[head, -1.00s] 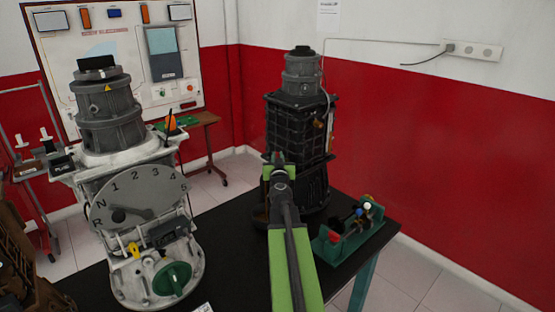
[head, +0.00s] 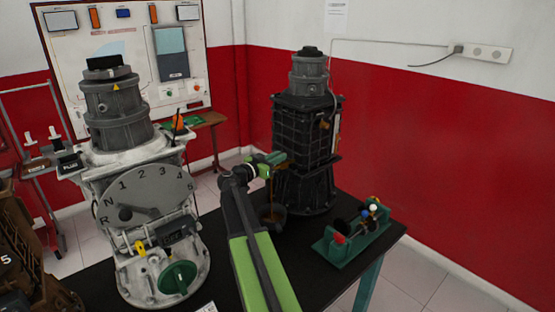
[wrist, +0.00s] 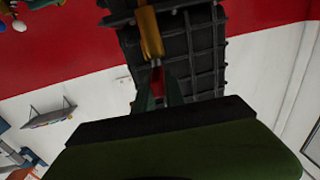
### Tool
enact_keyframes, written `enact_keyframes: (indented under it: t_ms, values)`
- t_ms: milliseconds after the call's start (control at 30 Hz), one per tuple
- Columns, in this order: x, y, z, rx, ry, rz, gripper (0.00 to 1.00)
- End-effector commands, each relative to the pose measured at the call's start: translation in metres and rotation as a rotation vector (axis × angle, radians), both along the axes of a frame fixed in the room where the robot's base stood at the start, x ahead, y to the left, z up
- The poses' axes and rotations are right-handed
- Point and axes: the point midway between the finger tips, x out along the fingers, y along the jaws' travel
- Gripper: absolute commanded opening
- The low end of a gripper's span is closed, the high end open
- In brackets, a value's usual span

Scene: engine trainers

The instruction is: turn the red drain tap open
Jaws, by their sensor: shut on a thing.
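The red drain tap (wrist: 157,78) shows in the wrist view at the end of a brass fitting (wrist: 148,32) on the black ribbed engine block (wrist: 190,55). The green fingers of my gripper (wrist: 159,91) are shut on the tap, one on each side, and partly hide it. In the head view my gripper (head: 277,158) is at the left side of the dark engine (head: 305,125), and the tap is hidden there. A thin brown streak (head: 271,186) runs down below my gripper to a dark bucket (head: 272,217) on the black table.
A grey gearbox trainer (head: 140,190) with a numbered dial stands to the left of my arm. A green stand with coloured knobs (head: 350,238) sits at the right on the black table (head: 215,262). A brown block (head: 25,250) is at the far left.

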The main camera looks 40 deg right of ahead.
Motion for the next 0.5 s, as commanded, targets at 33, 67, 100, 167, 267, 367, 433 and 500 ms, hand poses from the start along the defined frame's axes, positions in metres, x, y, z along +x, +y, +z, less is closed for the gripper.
enact_keyframes:
  t_ms: [33, 67, 100, 167, 267, 367, 433, 500]
  values:
    - [0.0056, -0.0011, 0.0005, -0.002, 0.001, -0.017, 0.0]
    - [0.0057, -0.0011, 0.0006, -0.002, 0.001, -0.031, 0.0]
    - [0.0059, -0.001, 0.0006, -0.002, 0.001, -0.048, 0.0]
    - [0.0062, -0.0009, 0.0006, -0.002, 0.001, -0.069, 0.0]
    - [0.0062, -0.0008, 0.0006, -0.002, 0.001, -0.095, 0.0]
    - [0.006, -0.0008, 0.0006, -0.002, 0.001, -0.112, 0.0]
    - [0.0057, -0.0008, 0.0007, -0.002, 0.001, -0.118, 0.0]
    - [0.0053, -0.0009, 0.0007, -0.002, 0.001, -0.122, 0.0]
